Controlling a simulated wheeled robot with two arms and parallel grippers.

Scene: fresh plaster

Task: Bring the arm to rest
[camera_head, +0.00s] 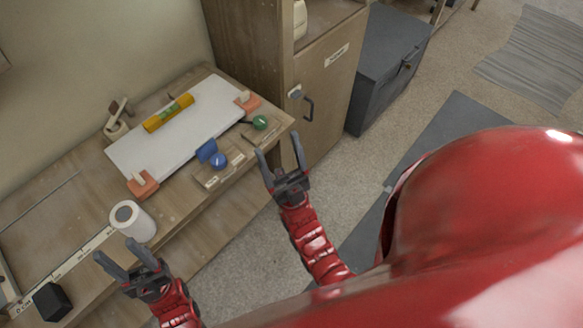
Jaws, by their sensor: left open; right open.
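My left gripper (124,262) is open and empty. It shows in front of the bench's front edge, just below a white roll (132,221) in the picture. My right gripper (279,157) is open and empty, with its fingers pointing up in the picture. It is beside the right end of the wooden bench (65,196), over the floor. Both red arms are bent, with the grippers apart from each other. No object is between either pair of fingers.
A white board (160,150) lies on the bench with a yellow level (168,112) on it and orange clamps at corners. Blue and green round items (260,122) sit near the front edge. A black block (52,301) is at left. A cabinet (325,90) and grey chest (388,60) stand behind.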

